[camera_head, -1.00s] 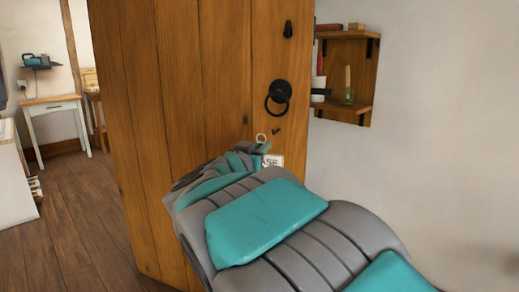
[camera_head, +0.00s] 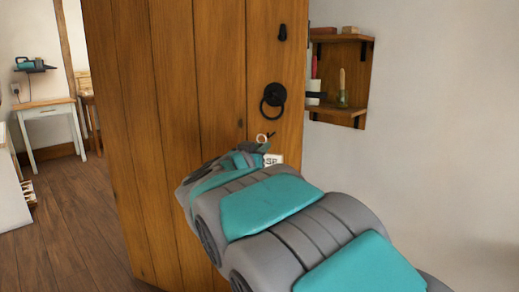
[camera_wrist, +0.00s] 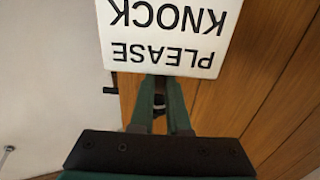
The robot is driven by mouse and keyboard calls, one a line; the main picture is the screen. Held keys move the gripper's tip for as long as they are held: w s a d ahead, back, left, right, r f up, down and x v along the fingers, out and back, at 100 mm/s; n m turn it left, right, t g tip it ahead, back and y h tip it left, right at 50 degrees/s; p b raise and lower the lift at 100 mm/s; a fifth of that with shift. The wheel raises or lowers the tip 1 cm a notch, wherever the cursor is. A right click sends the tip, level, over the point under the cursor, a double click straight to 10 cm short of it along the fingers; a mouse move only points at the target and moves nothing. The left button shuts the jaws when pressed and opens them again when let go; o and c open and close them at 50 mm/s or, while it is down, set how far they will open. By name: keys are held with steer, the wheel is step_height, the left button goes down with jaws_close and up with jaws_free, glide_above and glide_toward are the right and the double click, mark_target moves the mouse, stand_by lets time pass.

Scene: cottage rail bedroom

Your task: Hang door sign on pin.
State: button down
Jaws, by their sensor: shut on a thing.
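The door sign is a white plate reading "PLEASE KNOCK", upside down in the wrist view (camera_wrist: 170,35). In the head view its corner (camera_head: 274,160) shows past my arm, with a pale ring (camera_head: 262,138) above it. My gripper (camera_wrist: 160,82) is shut on the sign's edge, and in the head view its end (camera_head: 258,149) is mostly hidden behind my arm. The small dark pin (camera_head: 271,134) sticks out of the wooden door (camera_head: 180,110), just right of the ring in the picture. I cannot tell whether ring and pin touch.
A black ring handle (camera_head: 272,101) hangs on the door above the pin, with a dark fitting (camera_head: 282,33) higher up. A wall shelf (camera_head: 345,110) stands right of the door. A small table (camera_head: 48,110) is far left; wooden floor lies open there.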

steer(key=shift+x, duration=1.1)
steer(key=shift+x, duration=1.35)
stand_by(2.2)
steer(key=shift+w+d+f, duration=0.15)
steer(key=shift+w+f, duration=0.2)
steer(key=shift+w, duration=0.2)
steer(key=shift+w+d+f, duration=0.15)
steer(key=shift+w+f, duration=0.2)
steer(key=shift+w, duration=0.2)
stand_by(2.2)
